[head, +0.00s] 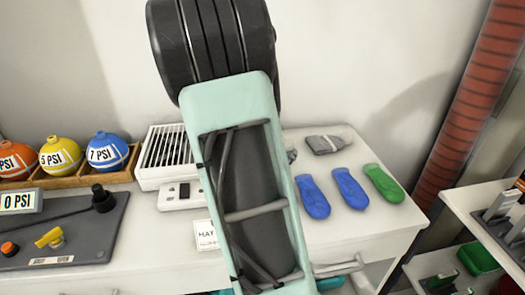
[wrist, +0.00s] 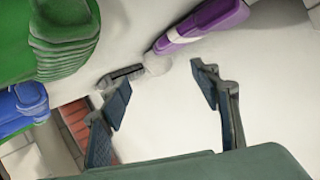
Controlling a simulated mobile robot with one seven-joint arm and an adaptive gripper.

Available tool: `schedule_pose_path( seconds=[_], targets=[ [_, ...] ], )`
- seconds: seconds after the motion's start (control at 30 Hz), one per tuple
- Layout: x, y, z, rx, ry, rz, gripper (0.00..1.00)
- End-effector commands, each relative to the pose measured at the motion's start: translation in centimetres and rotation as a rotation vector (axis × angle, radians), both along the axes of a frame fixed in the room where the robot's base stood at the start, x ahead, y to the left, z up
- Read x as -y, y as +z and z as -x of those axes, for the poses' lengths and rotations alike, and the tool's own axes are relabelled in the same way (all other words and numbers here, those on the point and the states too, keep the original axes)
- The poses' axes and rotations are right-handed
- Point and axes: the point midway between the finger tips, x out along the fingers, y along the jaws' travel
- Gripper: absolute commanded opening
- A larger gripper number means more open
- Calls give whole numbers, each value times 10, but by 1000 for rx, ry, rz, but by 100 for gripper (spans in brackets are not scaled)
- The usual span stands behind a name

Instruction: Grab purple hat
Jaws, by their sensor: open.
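A long purple object (wrist: 203,25) with a paler side lies on the white surface at the top of the wrist view. In the head view my arm covers the middle of the table; neither the purple object nor my fingertips can be seen there.
Large green (wrist: 65,35) and blue (wrist: 22,108) shapes crowd the wrist view's left. Pressure balls (head: 107,151) sit at the left.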

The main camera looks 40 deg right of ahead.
Motion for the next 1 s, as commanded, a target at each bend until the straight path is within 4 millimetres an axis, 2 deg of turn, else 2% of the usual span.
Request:
schedule_pose_path(
  seconds=[0.03, 0.27, 0.53, 0.87, 1.0],
  targets=[
    [7, -6, -3, -2, -1, 0, 57],
    [21, -10, -12, -1, 0, 0, 57],
    [53, -22, -31, -1, 1, 0, 57],
    [58, -22, -35, -1, 3, -1, 57],
    [58, -22, -35, -1, 3, -1, 42]
  ],
)
